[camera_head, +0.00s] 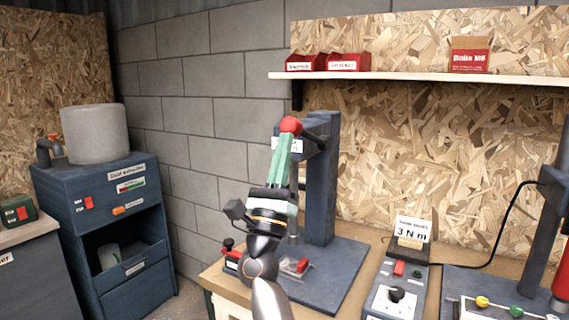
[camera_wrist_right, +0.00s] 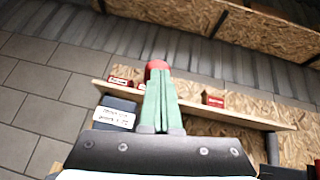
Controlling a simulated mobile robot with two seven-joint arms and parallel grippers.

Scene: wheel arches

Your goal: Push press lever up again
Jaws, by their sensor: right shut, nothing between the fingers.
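The dark blue press (camera_head: 320,185) stands on its base plate at the back of the workbench. The red ball knob of its lever (camera_head: 290,125) shows high at the left of the press head. My right gripper (camera_head: 286,145) points upward with its green fingers shut and empty, its tips just under the knob. In the right wrist view the knob (camera_wrist_right: 157,65) sits right at the fingertips (camera_wrist_right: 158,84); whether they touch is hard to tell. The lever's rod is mostly hidden behind the fingers. My left gripper is out of view.
A shelf (camera_head: 420,79) with red boxes (camera_head: 469,54) runs above the bench. A clear fixture with a red part (camera_head: 297,266) sits on the press base. A control box (camera_head: 396,295) stands right of it. A blue cabinet (camera_head: 105,225) is at left.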

